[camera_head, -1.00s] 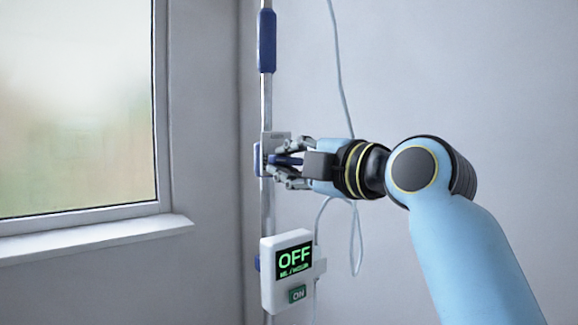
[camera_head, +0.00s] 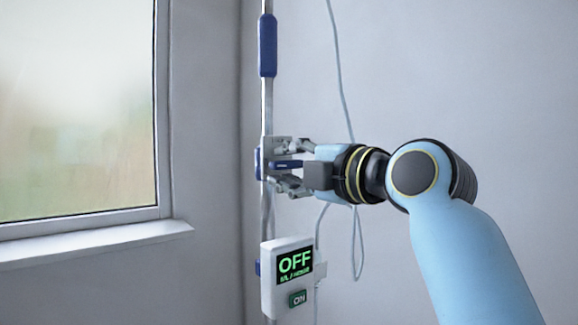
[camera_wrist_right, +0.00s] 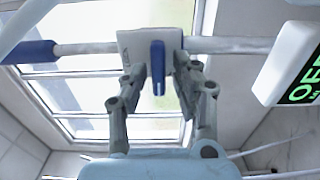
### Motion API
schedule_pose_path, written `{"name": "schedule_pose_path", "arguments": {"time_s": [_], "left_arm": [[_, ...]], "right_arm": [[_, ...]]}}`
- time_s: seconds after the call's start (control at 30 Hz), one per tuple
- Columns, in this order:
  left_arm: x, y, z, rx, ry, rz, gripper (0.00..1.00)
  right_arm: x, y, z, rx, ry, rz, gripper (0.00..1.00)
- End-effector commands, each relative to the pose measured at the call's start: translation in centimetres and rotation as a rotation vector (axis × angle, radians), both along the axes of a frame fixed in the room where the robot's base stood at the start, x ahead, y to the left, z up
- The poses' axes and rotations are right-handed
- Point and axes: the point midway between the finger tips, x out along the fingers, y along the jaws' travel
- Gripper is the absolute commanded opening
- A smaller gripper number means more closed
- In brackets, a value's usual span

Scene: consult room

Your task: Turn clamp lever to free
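The clamp (camera_head: 279,146) is a pale block on the upright metal pole. Its dark blue lever (camera_head: 287,164) points sideways toward my gripper in the head view. My right gripper (camera_head: 287,165) is level with the clamp, its fingers spread above and below the lever. In the right wrist view the lever (camera_wrist_right: 158,70) stands between the two fingertips (camera_wrist_right: 160,72), with a gap on each side. The clamp's pale plate (camera_wrist_right: 128,42) lies behind it. My left gripper is not in view.
A white pump box (camera_head: 277,290) reading OFF, with a green ON button, hangs on the pole below the clamp. A blue grip (camera_head: 267,45) is higher on the pole. A thin tube (camera_head: 342,85) hangs behind my wrist. A window (camera_head: 78,110) is at left.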

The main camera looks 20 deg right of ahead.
Motion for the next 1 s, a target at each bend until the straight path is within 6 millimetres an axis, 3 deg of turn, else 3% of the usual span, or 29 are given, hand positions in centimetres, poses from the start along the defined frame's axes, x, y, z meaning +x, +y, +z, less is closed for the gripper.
{"name": "schedule_pose_path", "arguments": {"time_s": [0.33,0.7,1.0], "left_arm": [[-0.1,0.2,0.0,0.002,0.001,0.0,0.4],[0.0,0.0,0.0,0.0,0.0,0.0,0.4],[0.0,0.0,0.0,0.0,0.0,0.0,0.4]], "right_arm": [[-0.3,-0.1,0.0,-0.001,-0.001,-0.001,0.37],[-5.7,-2.2,0.0,-0.004,-0.001,-0.001,0.37],[-7.1,-2.6,0.0,0.002,0.0,0.0,0.37]]}}
